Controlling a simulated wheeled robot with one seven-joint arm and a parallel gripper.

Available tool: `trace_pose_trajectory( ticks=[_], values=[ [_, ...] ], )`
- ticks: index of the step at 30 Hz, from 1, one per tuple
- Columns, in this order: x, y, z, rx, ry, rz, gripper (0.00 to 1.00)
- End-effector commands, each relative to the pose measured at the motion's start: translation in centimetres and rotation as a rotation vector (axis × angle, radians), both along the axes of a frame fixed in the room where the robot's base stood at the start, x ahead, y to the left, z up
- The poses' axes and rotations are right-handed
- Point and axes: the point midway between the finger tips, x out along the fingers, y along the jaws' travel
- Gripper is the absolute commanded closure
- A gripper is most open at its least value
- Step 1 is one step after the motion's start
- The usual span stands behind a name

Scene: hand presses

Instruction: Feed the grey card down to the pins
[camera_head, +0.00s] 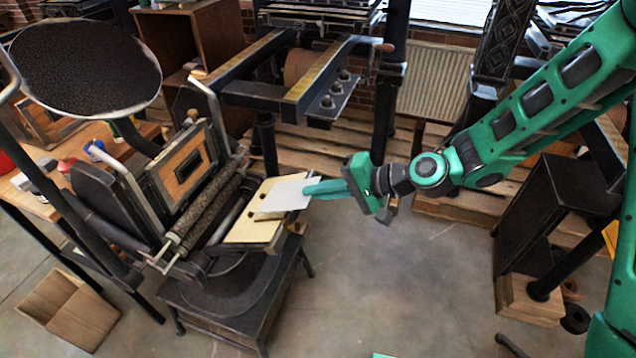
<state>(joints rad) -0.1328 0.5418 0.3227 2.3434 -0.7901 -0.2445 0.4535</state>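The grey card (284,197) is a pale flat sheet, over the upper right part of the press's cream board (247,232). My gripper (308,189) is shut on the card's right edge, reaching in from the right. The card is tilted in the picture, and I cannot tell whether it touches the board or hangs just above it. A small brown strip shows beside the card's lower left edge; I cannot make out separate pins.
The hand press has a round dark ink disc (85,68), rollers (205,212) and an upright frame (182,168) left of the board. A larger press (300,90) stands behind. Open floor (400,290) lies at the front right. A wooden box (70,310) sits at lower left.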

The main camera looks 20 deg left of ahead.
Motion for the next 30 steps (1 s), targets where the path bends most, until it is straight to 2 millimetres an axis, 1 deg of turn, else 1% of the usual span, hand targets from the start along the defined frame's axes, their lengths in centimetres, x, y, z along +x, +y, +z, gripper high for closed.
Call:
trace_pose_trajectory(
  ticks=[3, 11, 18, 30],
  values=[
    [0.0, 0.1, -1.0, 0.000, 0.002, 0.000, 1.00],
    [0.0, 1.0, -2.7, 0.001, 0.001, 0.000, 1.00],
    [0.1, 2.0, -3.3, -0.001, 0.000, 0.000, 1.00],
    [0.2, 2.3, -3.4, 0.000, -0.001, 0.000, 1.00]
  ],
)
